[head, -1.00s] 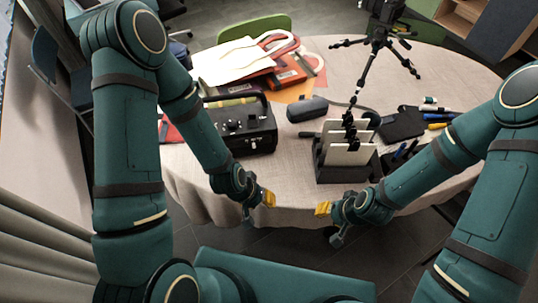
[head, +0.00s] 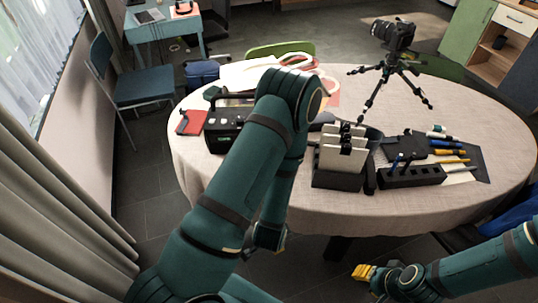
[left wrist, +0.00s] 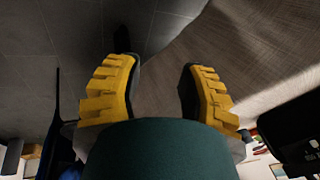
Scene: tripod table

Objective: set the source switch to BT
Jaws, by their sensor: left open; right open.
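A black box-shaped device with a handle and front controls (head: 222,130) stands on the left part of the table. My left arm crosses in front of its right side, and its source switch cannot be made out. My left gripper (left wrist: 158,92) is open and empty in the left wrist view, its yellow fingers apart. In the head view it hangs low by the table's front edge, mostly hidden by my arm. A dark box at the right of the left wrist view (left wrist: 292,128) looks like the same device. My right gripper (head: 364,272) is off the table's front, clear of everything.
The round cloth-covered table (head: 215,168) also holds a black card holder (head: 337,180), a pen block (head: 412,177), several pens and a camera on a tripod (head: 392,70). A red item (head: 191,122) lies left of the device. Cloth in front of the device is bare.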

